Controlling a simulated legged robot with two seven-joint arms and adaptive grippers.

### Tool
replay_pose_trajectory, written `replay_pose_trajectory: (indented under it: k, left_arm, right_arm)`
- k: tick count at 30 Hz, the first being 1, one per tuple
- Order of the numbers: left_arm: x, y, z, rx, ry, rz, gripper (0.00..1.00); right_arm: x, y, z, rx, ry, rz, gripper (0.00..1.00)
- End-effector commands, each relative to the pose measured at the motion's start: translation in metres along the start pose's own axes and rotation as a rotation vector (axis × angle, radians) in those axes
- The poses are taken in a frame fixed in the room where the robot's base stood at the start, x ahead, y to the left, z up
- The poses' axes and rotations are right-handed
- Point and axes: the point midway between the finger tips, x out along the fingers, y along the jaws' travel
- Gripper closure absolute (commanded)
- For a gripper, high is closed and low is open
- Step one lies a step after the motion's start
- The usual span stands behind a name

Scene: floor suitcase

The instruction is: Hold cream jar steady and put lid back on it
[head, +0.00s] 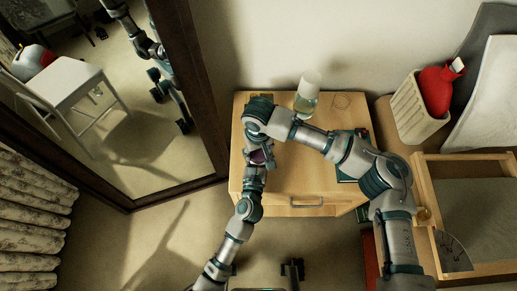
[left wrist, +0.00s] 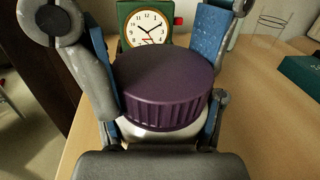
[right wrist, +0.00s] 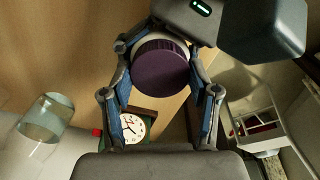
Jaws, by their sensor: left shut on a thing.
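The cream jar (left wrist: 165,132) is pale, and its purple ribbed lid (left wrist: 165,85) sits on top of it. Whether the lid is fully seated is hard to tell. My left gripper (left wrist: 162,124) is shut on the jar, holding it upright above the table; it also shows at the top of the right wrist view. My right gripper (right wrist: 160,62) is open, pointing at the lid with a finger on either side of it. The lid also shows in the right wrist view (right wrist: 160,66). In the head view the arms meet above the table's left part and partly hide the jar.
The wooden table (head: 300,180) has a drawer handle in front. A mirror is at the left, a red bottle in a basket (head: 415,112) at the right.

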Motion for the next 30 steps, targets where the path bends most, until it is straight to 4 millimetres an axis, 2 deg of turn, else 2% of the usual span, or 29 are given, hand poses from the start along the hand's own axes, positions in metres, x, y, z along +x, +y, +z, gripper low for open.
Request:
replay_pose_trajectory:
  k: [1, 3, 13, 16, 20, 30]
  left_arm:
    - [0.0, 0.001, -0.001, 0.0, 0.001, 0.001, 1.0]
    - [0.0, 0.001, -0.001, 0.0, 0.002, 0.002, 1.0]
    - [0.0, 0.001, -0.001, 0.0, 0.001, 0.001, 1.0]
    - [0.0, 0.001, -0.001, 0.0, 0.001, 0.001, 1.0]
    - [0.0, 0.001, -0.001, 0.0, 0.002, 0.001, 1.0]
    - [0.0, 0.001, -0.001, 0.0, 0.001, 0.001, 1.0]
  right_arm:
    - [0.001, 0.002, 0.0, 0.003, -0.001, 0.003, 0.28]
    - [0.001, 0.002, 0.0, 0.002, -0.001, 0.003, 0.11]
    - [0.0, 0.001, 0.0, 0.001, 0.0, 0.002, 0.11]
    - [-0.007, 0.001, 0.0, 0.001, 0.0, 0.001, 0.11]
    - [-0.027, 0.001, -0.001, 0.001, 0.002, 0.001, 0.11]
    - [-0.096, 0.001, -0.001, 0.001, 0.001, 0.001, 0.11]
